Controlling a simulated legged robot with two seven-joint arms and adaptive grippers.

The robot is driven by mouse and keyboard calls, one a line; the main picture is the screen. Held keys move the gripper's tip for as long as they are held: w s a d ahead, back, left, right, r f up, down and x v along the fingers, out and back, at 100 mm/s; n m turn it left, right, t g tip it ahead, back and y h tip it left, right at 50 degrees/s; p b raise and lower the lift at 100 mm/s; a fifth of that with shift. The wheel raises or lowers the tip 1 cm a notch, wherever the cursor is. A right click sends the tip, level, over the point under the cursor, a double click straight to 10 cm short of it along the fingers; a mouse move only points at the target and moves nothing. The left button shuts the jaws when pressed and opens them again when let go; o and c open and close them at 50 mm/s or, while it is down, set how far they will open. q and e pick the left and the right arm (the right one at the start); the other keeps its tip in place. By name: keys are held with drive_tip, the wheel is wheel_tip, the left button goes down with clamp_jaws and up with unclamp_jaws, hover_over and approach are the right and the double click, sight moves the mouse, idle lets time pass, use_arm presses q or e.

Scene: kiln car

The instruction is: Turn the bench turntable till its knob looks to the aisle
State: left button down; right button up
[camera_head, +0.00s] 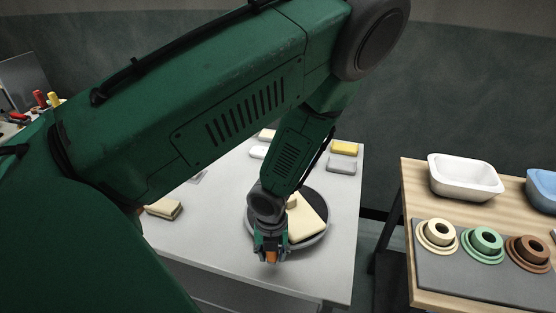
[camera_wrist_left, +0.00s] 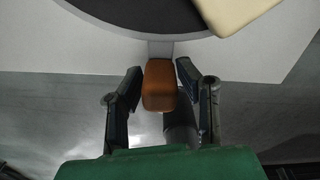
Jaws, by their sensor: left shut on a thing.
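The bench turntable (camera_head: 317,238) is a round dark disc with a grey rim on the white bench. A pale cream block lies on it. Its orange-brown knob (camera_wrist_left: 160,85) sticks out from the rim on a short grey stem, past the bench's near edge in the left wrist view. My left gripper (camera_head: 271,256) is at the knob, its fingers on either side and shut on it; the left wrist view shows the fingers (camera_wrist_left: 158,88) too. My left wrist hides part of the disc. My right gripper is not in view.
The white bench (camera_head: 225,215) carries cream, white, grey and yellow blocks. A gap separates it from a wooden table (camera_head: 409,186) at right with a white basin (camera_head: 464,178), a blue basin (camera_head: 543,188) and ringed cream, green and brown pieces on a grey mat.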

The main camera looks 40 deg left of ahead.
use_arm(q)
drive_tip(key=shift+w+a+r, duration=0.1)
drive_tip(key=shift+a, duration=0.25)
drive_tip(key=c, duration=1.3)
unclamp_jaws()
wheel_tip(320, 180, up, 11)
drive_tip(key=shift+w+a+f, duration=0.1)
drive_tip(key=shift+a+f, duration=0.05)
drive_tip(key=shift+f, duration=0.05)
drive_tip(key=shift+r, duration=0.65)
drive_tip(key=shift+d, duration=0.2)
